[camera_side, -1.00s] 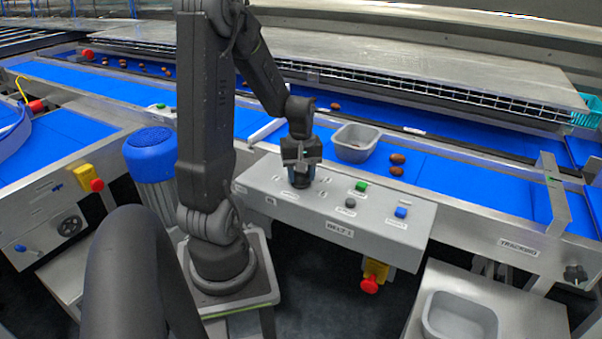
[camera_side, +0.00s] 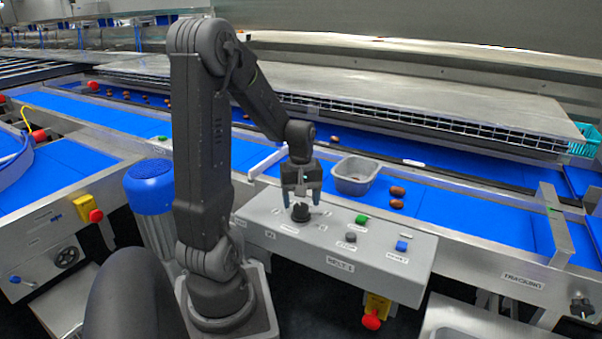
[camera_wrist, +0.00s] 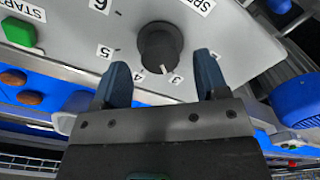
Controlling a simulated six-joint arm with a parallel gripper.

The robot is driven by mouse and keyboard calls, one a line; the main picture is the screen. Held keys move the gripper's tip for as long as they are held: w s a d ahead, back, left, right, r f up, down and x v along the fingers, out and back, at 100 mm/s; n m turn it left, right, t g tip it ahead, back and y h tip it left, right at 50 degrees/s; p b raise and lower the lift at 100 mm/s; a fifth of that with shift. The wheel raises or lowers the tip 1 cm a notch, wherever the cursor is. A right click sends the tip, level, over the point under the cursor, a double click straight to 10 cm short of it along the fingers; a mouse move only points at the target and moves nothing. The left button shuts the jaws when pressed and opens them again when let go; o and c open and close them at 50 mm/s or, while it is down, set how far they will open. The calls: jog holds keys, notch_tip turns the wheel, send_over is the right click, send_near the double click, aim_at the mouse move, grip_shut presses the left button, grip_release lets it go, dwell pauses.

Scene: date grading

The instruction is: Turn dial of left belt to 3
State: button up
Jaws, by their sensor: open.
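The black dial (camera_side: 300,213) stands on a grey control box (camera_side: 375,268) labelled BELT 1. In the wrist view the dial (camera_wrist: 161,46) shows a white pointer line close to the label 3 (camera_wrist: 175,79), slightly to its left. Labels 5 and 6 show farther left; the label 4 is partly hidden by a finger. My gripper (camera_side: 301,196) is open just above the dial, pointing down, apart from it. In the wrist view its two blue-grey fingertips (camera_wrist: 162,66) are spread on either side of the dial's near edge, with nothing between them.
Green (camera_side: 361,219), grey (camera_side: 350,237) and blue (camera_side: 401,246) buttons sit right of the dial. A yellow-and-red emergency stop (camera_side: 372,318) hangs below the box. A grey bin (camera_side: 355,180) and brown dates (camera_side: 397,197) are on the blue belt behind.

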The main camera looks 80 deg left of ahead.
aim_at(301, 206)
notch_tip(301, 206, up, 11)
jog(key=shift+r, duration=0.15)
dwell(0.5)
jog(key=d+r+m+t, duration=0.1)
jog(key=d+m+t, duration=0.1)
jog(key=d+m, duration=0.6)
jog(key=s+d+r+m+t, duration=0.1)
jog(key=d+m+t, duration=0.2)
jog(key=d+m, duration=0.6)
jog(key=d, duration=0.8)
jog(key=shift+s+d+r+t, duration=0.15)
jog(key=shift+d+r+t, duration=0.15)
jog(key=shift+d, duration=0.1)
